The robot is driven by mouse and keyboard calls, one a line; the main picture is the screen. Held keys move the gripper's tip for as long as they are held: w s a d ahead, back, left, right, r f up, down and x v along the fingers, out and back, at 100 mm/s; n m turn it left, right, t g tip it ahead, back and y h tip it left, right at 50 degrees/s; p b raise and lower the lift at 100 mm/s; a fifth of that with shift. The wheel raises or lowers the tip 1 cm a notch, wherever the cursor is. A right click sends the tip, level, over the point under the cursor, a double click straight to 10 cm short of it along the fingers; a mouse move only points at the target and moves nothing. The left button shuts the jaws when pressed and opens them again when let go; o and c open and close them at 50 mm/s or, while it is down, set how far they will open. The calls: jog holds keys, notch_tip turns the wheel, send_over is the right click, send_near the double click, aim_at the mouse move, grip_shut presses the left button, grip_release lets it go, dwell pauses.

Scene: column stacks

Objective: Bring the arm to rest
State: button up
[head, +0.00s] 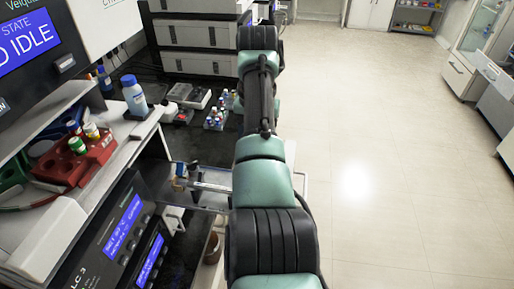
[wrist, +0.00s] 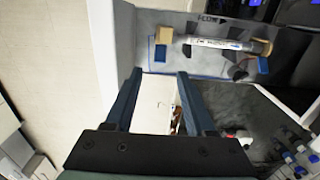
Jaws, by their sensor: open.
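My gripper (wrist: 158,75) shows in the wrist view with its two dark blue fingers apart and nothing between them. In the head view my green and black arm reaches up the middle of the picture, and the gripper itself is hidden. A clear column with a printed label (wrist: 218,43) lies across a holder beyond the fingertips in the wrist view, apart from them. The column also shows in the head view (head: 212,187), left of my arm and partly hidden by it.
Stacked instrument modules (head: 195,36) stand behind my arm. A red tube rack (head: 75,160) and a blue-capped white bottle (head: 134,96) stand on the left. Small vials (head: 217,115) stand on the dark bench. The tiled floor (head: 390,190) on the right is clear.

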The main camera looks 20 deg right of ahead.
jog(key=shift+r, duration=0.5)
